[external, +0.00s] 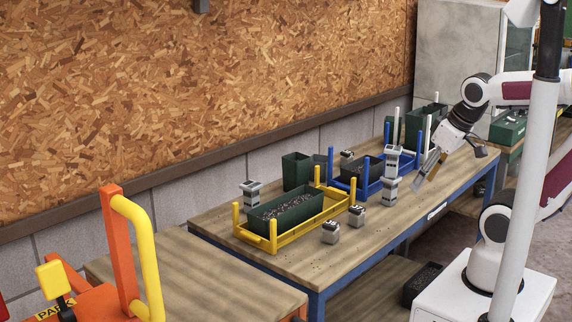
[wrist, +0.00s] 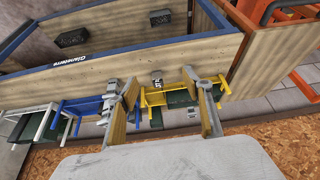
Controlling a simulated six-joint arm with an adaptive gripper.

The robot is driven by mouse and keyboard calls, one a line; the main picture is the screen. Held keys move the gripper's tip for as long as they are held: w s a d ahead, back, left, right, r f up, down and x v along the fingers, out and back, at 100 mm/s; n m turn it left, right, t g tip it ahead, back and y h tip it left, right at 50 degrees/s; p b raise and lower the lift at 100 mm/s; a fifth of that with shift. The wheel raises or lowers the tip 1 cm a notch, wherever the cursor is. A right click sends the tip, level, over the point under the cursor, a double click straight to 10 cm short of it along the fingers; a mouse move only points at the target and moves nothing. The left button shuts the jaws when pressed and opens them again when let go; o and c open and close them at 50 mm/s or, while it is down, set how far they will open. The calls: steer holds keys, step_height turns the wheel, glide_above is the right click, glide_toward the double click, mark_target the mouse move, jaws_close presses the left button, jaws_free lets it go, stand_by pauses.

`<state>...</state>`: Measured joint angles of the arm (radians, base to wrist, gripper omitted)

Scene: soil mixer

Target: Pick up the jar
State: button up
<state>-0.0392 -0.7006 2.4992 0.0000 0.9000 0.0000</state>
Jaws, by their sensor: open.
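Several small grey jars stand on the wooden table. Two with dark numbered tops, a front jar (external: 330,232) and another jar (external: 357,215), stand in front of the yellow rack in the external view. A jar (wrist: 156,82) with a dark marked top shows between my fingers in the wrist view, farther off. My gripper (external: 427,170) is open and empty, tilted downward above the table's right part; it also shows in the wrist view (wrist: 167,112). It is apart from the numbered jars. Which jar the task means I cannot tell.
The yellow rack (external: 271,246) holds a dark green bin of soil (external: 285,214). An orange and yellow frame (external: 127,240) stands at left.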

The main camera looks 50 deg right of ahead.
steer(key=n+g+h, duration=0.1)
steer(key=n+g, duration=0.1)
glide_above(332, 222)
steer(key=s, duration=0.2)
steer(key=f, duration=0.9)
steer(key=shift+a+f, duration=0.3)
steer(key=shift+m, duration=0.3)
steer(key=shift+f, duration=0.1)
steer(key=shift+x, duration=1.2)
